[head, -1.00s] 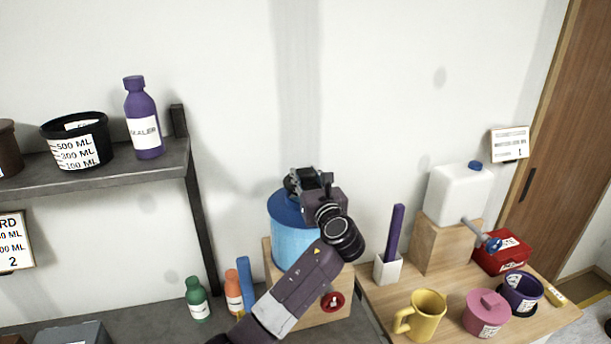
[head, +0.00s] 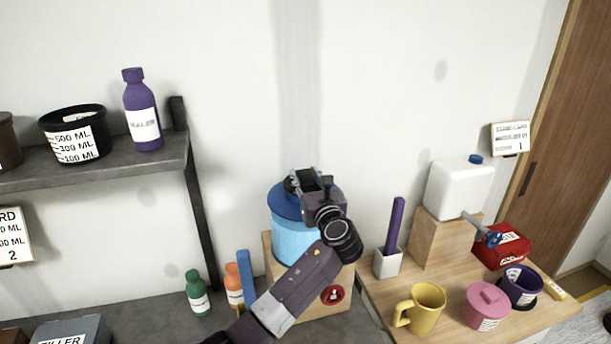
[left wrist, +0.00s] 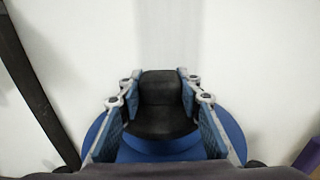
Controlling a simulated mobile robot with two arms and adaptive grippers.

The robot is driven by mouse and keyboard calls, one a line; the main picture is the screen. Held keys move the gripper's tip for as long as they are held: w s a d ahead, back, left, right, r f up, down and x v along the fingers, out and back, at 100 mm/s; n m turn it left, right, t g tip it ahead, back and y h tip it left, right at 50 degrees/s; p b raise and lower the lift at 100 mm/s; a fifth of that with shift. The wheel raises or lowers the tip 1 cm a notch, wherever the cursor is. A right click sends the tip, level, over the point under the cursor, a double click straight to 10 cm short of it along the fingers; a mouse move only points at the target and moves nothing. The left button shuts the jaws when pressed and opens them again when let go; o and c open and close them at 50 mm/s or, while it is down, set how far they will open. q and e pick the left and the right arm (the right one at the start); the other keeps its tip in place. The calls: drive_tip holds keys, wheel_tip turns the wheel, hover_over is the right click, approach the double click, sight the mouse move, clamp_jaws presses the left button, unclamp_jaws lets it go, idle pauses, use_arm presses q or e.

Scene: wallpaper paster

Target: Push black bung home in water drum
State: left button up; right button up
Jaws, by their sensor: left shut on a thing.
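The water drum (head: 295,240) is light blue with a darker blue top (head: 284,200) and stands on a wooden box. My left gripper (head: 300,180) is over the drum's top, and my arm covers part of the drum. In the left wrist view my left gripper (left wrist: 160,118) is shut on the black bung (left wrist: 163,103), one finger on each side of it. The blue top (left wrist: 225,130) lies under and around the bung. The bung's lower end is hidden, so I cannot tell how deep it sits. My right gripper is not in view.
A red knob (head: 332,295) is on the front of the wooden box (head: 322,308). Green (head: 197,293) and orange (head: 234,288) bottles stand left of it. A shelf (head: 100,165) is at the left. A white holder (head: 387,263) and yellow mug (head: 424,308) stand right.

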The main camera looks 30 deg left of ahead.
use_arm(q)
drive_tip(key=shift+f, duration=0.25)
drive_tip(key=o, duration=1.3)
drive_tip(key=v, duration=1.2)
drive_tip(key=shift+s, duration=0.1)
drive_tip(key=shift+f, duration=0.1)
